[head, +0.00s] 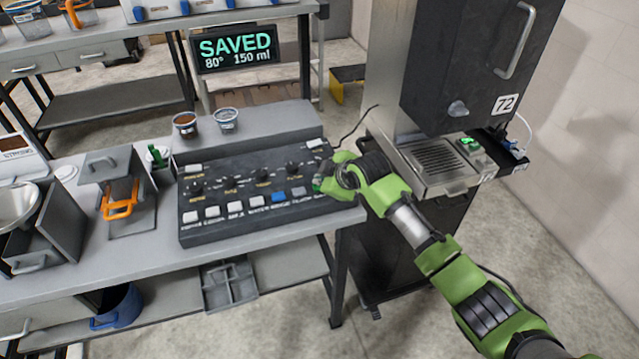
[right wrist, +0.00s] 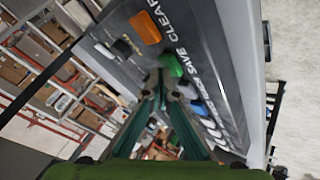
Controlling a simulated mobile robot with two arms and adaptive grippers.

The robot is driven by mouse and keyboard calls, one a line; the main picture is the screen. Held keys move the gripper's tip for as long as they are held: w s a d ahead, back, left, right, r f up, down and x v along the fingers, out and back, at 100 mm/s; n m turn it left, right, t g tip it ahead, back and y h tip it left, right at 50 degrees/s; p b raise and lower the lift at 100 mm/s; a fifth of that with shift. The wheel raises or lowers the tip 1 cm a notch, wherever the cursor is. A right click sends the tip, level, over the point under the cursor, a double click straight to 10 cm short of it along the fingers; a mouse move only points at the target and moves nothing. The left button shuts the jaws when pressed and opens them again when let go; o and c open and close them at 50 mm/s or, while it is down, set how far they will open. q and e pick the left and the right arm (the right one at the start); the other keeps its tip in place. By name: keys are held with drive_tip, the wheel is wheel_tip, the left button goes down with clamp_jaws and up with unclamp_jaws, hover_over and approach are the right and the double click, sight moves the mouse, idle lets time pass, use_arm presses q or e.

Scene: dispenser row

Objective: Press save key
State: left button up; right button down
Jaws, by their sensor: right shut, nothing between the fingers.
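The dark control panel (head: 250,217) stands on the grey table, with a row of keys along its front. In the right wrist view, the green save key (right wrist: 172,66) sits beside the word SAVE, between the orange clear key (right wrist: 145,28) and a blue key (right wrist: 198,107). My right gripper (head: 322,183) is shut and empty at the panel's right end, hiding the keys there. Its fingertips (right wrist: 160,88) appear close to the save key; I cannot tell whether they touch. The display (head: 236,48) behind reads SAVED, 80°, 150 ml. My left gripper is not in view.
Two small cups (head: 226,119) stand behind the panel. A black dispenser (head: 470,60) marked 72, with a drip tray (head: 440,160), stands right of my gripper. An orange-handled tool (head: 120,203) and a metal bowl (head: 16,207) are at left.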

drive_tip(key=shift+r, duration=0.5)
drive_tip(key=shift+p, duration=0.3)
wheel_tip(320, 180, up, 5)
drive_tip(key=p, duration=0.4)
drive_tip(key=shift+r+p, duration=0.1)
drive_tip(key=shift+p, duration=0.3)
